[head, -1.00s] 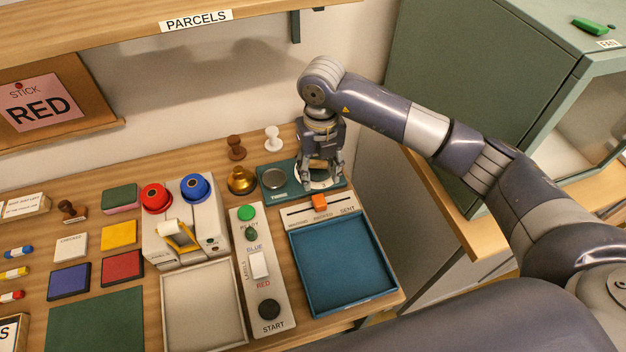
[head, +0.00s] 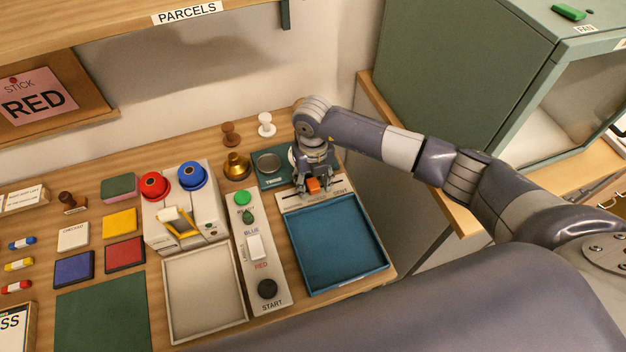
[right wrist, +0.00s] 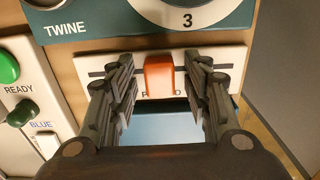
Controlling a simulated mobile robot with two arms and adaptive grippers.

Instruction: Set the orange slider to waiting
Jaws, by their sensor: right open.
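The orange slider (head: 313,185) sits near the middle of the slot in a white label plate (head: 343,188) behind the blue tray. SENT is readable at the plate's right end; the other labels are hidden or too small to read. In the right wrist view the orange slider (right wrist: 159,75) stands between the two fingers, with a gap on each side, and partly covers a word beginning with P. My right gripper (head: 314,188) is open, with its fingers around the slider. It also shows in the right wrist view (right wrist: 162,82). My left gripper is not in view.
The blue tray (head: 338,288) lies in front of the plate. The twine scale (head: 264,182) stands behind it. The button panel (head: 277,290) is to the left. A brass bell-like object (head: 237,168) and two stamps stand further back.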

